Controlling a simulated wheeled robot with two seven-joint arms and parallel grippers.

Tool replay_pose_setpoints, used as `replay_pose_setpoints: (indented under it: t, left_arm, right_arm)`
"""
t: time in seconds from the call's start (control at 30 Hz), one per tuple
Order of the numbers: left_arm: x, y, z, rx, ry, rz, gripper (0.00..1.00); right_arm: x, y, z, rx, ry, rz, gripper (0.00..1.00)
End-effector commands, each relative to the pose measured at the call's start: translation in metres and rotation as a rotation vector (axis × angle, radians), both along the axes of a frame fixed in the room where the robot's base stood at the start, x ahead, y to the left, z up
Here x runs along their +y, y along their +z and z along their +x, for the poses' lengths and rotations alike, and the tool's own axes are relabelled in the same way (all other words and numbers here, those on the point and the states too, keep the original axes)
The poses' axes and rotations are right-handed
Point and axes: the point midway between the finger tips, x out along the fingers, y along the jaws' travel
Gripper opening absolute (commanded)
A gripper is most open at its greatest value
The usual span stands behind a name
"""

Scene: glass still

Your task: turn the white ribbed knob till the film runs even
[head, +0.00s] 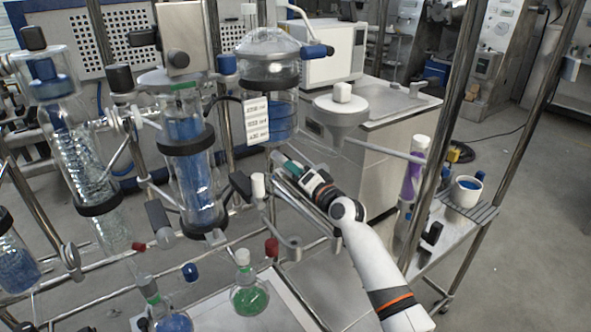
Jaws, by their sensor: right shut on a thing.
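My right gripper (282,162) reaches in from the lower right, its tip beside the lower right of a glass vessel with blue liquid (283,120). It is shut on a small part there, which I take for the white ribbed knob; the fingers largely hide it and no ribs show. A small white cylinder (258,186) stands just left of the gripper, apart from its tip. A jacketed glass column (194,165) with blue contents stands further left. The film on the glass is too small to judge. My left gripper is not in view.
A packed coil column (92,165) stands at the left. A flask of green liquid (249,295) sits on the tray below. Metal posts (447,120) rise right of my arm. A side shelf (462,222) holds a white cup (466,190) and a purple bottle (414,170).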

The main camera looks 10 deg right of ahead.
Motion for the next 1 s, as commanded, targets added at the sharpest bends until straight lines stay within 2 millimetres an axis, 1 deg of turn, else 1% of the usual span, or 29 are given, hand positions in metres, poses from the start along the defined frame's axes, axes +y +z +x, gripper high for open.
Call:
replay_pose_setpoints:
  t: [0.13, 0.17, 0.2, 0.23, 0.57, 1.0]
  left_arm:
    - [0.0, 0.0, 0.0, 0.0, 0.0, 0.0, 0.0]
    - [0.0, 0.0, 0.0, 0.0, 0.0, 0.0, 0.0]
    - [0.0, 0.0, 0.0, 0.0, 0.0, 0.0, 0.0]
    - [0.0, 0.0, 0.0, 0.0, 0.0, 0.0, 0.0]
    - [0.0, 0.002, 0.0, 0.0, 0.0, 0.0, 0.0]
    - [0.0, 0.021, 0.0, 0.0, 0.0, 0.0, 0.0]
  right_arm:
    - [0.0, 0.001, 0.0, -0.003, -0.001, -0.001, 0.08]
    - [0.0, 0.001, 0.0, -0.003, -0.001, -0.001, 0.44]
    - [0.0, 0.001, 0.0, -0.003, -0.001, -0.001, 0.51]
    - [0.0, 0.001, 0.0, -0.003, -0.001, -0.001, 0.54]
    - [-0.001, 0.001, -0.003, -0.002, 0.0, -0.002, 0.54]
    - [-0.013, 0.001, -0.036, -0.001, -0.001, -0.003, 0.54]
